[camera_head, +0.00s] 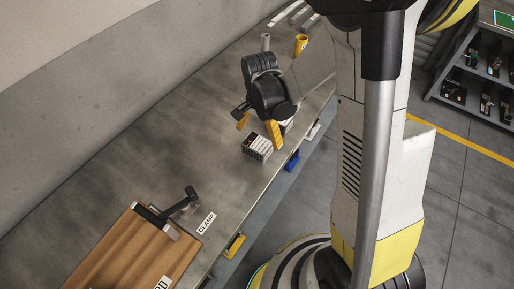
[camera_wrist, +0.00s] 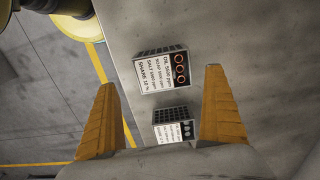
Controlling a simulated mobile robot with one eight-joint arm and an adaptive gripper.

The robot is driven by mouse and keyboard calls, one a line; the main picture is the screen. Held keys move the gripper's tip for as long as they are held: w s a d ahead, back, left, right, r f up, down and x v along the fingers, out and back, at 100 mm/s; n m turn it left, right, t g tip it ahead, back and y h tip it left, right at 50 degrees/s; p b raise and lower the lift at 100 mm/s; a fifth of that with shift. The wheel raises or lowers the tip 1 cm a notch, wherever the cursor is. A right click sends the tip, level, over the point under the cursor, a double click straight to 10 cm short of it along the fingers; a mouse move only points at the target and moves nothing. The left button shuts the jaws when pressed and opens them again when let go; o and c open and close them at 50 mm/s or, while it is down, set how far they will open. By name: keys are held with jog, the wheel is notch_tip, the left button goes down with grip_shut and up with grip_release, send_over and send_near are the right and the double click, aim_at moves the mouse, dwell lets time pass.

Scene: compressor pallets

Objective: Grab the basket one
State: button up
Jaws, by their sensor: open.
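My gripper (camera_head: 259,128) is open above the grey bench, its two yellow fingers spread; between the fingertips in the wrist view (camera_wrist: 159,80) nothing is gripped. A small dark basket (camera_head: 257,148) with a white printed label stands on the bench just below the fingers in the head view. The wrist view shows two labelled baskets. One (camera_wrist: 162,71) has a larger label and three orange-ringed circles, and lies beyond the fingertips near the bench edge. The other (camera_wrist: 174,126), with a dark grid top, is nearer my palm, between the fingers. In the head view a second basket is mostly hidden behind a finger.
The grey bench (camera_head: 130,120) runs along the wall. A wooden board (camera_head: 135,255) with a black clamp (camera_head: 180,203) lies at the lower left. A shelf (camera_head: 465,110) is at the right. The bench left of the gripper is clear.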

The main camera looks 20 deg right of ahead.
aim_at(257, 143)
jog(key=f+b, duration=0.1)
jog(key=f, duration=0.1)
jog(key=f+b, duration=0.1)
jog(key=f, duration=0.2)
jog(key=shift+w+a+f+b, duration=0.15)
jog(key=shift+w+b, duration=0.05)
jog(key=shift+b, duration=0.1)
jog(key=c, duration=1.4)
